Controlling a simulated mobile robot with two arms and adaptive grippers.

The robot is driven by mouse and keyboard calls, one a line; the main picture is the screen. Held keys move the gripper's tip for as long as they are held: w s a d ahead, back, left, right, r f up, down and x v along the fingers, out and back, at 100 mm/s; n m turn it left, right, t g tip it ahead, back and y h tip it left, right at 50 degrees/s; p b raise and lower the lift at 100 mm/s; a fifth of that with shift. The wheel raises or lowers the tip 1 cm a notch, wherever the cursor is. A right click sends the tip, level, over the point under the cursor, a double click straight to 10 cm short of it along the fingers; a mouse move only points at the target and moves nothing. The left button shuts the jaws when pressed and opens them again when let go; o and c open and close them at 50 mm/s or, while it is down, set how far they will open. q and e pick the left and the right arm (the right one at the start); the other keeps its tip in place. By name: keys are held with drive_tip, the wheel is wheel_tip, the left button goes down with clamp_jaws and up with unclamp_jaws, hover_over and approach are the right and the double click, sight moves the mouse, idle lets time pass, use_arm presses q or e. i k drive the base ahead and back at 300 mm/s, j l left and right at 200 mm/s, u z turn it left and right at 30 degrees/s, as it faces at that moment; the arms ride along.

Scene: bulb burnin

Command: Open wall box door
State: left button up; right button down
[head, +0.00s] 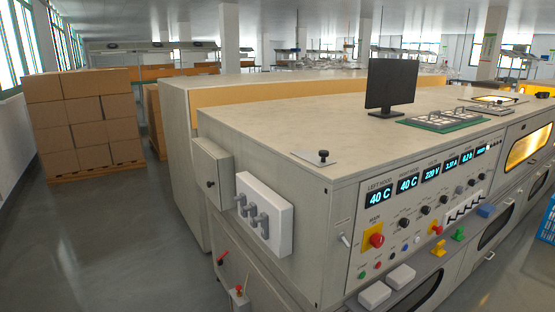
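A grey wall box (216,165) is mounted on the end face of the large beige machine (285,150), left of the centre of the head view. Its door looks shut. A small dark knob (210,184) sits on the box's front. Neither of my grippers shows in the head view, and nothing is seen touching the box.
A white panel (282,222) with several grey fittings is right beside the box. Red-tipped levers (222,257) are lower down. The control panel (420,215) covers the machine's long side. Stacked cartons (85,120) stand at left. The floor (120,235) between is clear.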

sight(206, 164)
drive_tip(key=i+j+z, duration=0.15)
drive_tip(key=i+j, duration=0.35)
drive_tip(key=i+j+z, duration=0.1)
drive_tip(key=i+j, duration=0.4)
drive_tip(key=j, duration=0.2)
